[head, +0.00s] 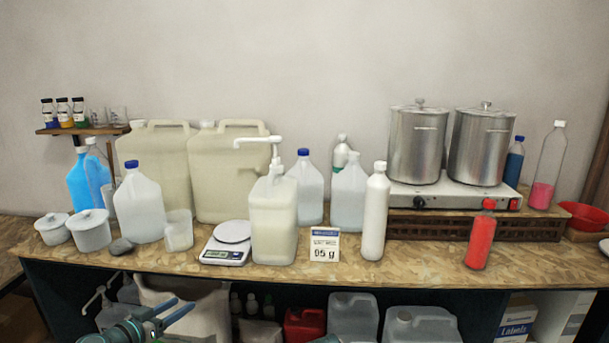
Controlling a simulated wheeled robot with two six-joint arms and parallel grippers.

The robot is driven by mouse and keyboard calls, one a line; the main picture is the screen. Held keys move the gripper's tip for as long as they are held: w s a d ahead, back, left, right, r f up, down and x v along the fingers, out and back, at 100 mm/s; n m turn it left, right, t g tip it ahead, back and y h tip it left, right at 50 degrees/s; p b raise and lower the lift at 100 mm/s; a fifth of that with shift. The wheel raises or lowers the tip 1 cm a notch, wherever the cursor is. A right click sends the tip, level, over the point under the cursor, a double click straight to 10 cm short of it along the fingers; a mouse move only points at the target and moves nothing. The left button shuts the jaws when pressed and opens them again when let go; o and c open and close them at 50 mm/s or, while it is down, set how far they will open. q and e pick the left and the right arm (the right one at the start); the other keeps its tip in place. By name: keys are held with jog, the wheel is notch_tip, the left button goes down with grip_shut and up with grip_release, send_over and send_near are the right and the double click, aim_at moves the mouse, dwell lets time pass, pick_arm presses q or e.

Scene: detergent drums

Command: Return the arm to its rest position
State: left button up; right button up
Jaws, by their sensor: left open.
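My left gripper (178,309) shows at the bottom left of the head view, low in front of the workbench (400,268). Its jaws are open and I see nothing between them. It is below the bench top, in front of the white sack (205,308) on the lower shelf, and apart from the things on the bench. Most of my left arm is cut off by the bottom edge.
The bench holds a pump container (273,222), a scale (228,243), a 95 g card (324,245), a white bottle (375,212), a red bottle (480,240), jugs and two steel drums (417,145).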

pick_arm(q)
jog(key=s+d+f+m+g+h+p, duration=0.1)
jog(key=s+d+f+g, duration=0.2)
jog(key=d, duration=0.6)
jog(key=s+d+f+m+g+p, duration=0.1)
jog(key=d+f+g, duration=0.35)
jog(key=d, duration=0.45)
jog(key=s+d+f+g+y+p, duration=0.1)
jog(key=s+d+g+y, duration=0.2)
jog(key=s, duration=0.3)
jog(key=s+d+f+n+g+y+p, duration=0.1)
jog(key=s+d+g+y+p, duration=0.1)
jog(key=s, duration=0.5)
jog(key=shift+s+d+f+g+y+p, duration=0.3)
jog(key=shift+d+g+y, duration=0.55)
jog(key=shift+d+y, duration=0.65)
jog(key=shift+w+a+f, duration=0.1)
